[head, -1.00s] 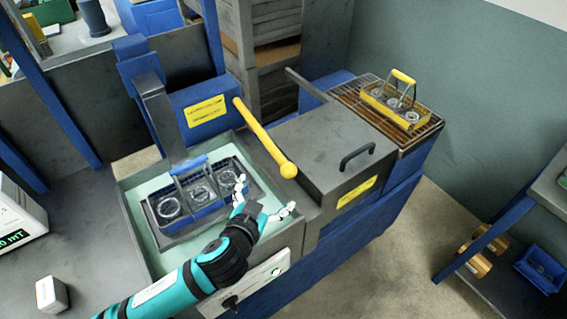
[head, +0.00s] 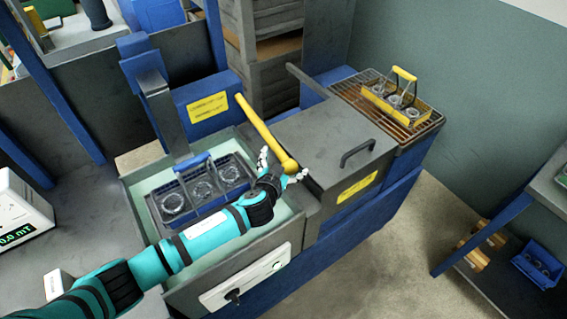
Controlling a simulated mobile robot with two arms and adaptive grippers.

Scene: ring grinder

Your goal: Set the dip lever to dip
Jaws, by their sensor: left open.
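The dip lever is a yellow bar (head: 262,128) with a round knob (head: 289,165) at its lower right end. It slants down from the blue housing with a yellow label (head: 207,107). My left gripper (head: 283,170) is open, with its white fingertips around or just beside the knob; I cannot tell whether they touch it. The blue-handled basket (head: 203,192) holds several rings and sits in the pale green tank (head: 140,194), left of my left gripper. My right gripper is not in view.
A grey lidded box (head: 328,138) with a black handle stands right of the lever. Behind it, a yellow basket (head: 398,103) rests on a brown wire rack (head: 420,131). A white panel with a black knob (head: 245,277) is on the tank's front. A display box (head: 20,215) stands at left.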

